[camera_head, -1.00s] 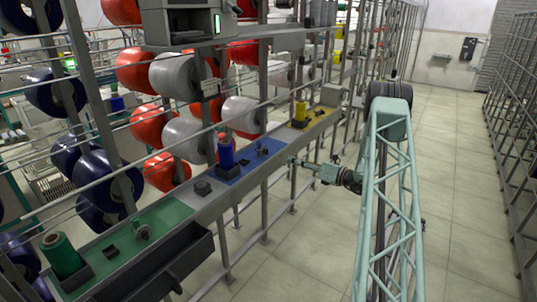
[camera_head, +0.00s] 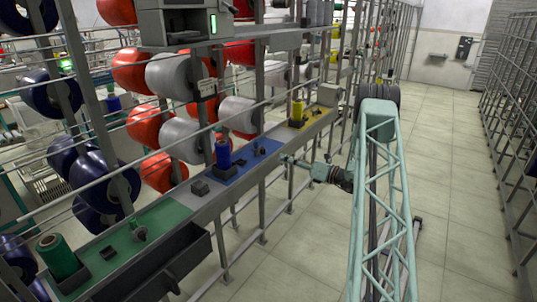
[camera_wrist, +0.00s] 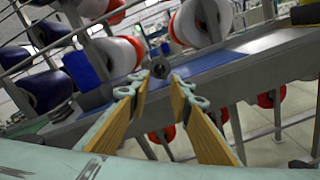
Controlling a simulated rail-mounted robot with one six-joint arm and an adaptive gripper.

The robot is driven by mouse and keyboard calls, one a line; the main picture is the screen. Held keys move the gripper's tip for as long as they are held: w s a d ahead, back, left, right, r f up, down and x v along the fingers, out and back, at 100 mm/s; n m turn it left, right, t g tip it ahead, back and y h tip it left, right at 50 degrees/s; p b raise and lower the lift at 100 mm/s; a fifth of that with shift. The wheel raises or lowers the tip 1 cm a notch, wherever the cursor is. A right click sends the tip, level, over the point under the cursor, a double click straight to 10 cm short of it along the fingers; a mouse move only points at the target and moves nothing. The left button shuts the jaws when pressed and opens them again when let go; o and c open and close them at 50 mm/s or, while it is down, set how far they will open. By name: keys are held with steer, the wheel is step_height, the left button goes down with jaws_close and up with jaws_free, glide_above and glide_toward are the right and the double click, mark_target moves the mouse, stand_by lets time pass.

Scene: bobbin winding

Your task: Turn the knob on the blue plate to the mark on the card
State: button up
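The blue plate (camera_head: 238,174) is set in the long grey bench, between a green and a yellow plate. It also shows in the wrist view (camera_wrist: 205,62). A small dark knob-like part (camera_head: 257,150) stands on it; in the wrist view a dark round part (camera_wrist: 160,68) shows just beyond and between my fingertips. I cannot make out the card or its mark. My gripper (camera_wrist: 157,84) is open and empty, its orange-padded fingers apart and pointing at the plate. In the head view my gripper (camera_head: 286,159) is small, at the bench's front edge beside the blue plate.
A blue spool (camera_head: 223,154) stands on the plate's left part. The green plate (camera_head: 165,218) with a green spool (camera_head: 57,255) is nearer, the yellow plate (camera_head: 315,120) farther. Rails and large bobbins stand behind the bench. The aisle floor (camera_head: 455,180) at right is clear.

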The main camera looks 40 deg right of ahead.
mark_target(264, 152)
steer(key=x, duration=1)
steer(key=shift+w, duration=0.35)
steer(key=shift+a+f, duration=0.1)
jaws_close()
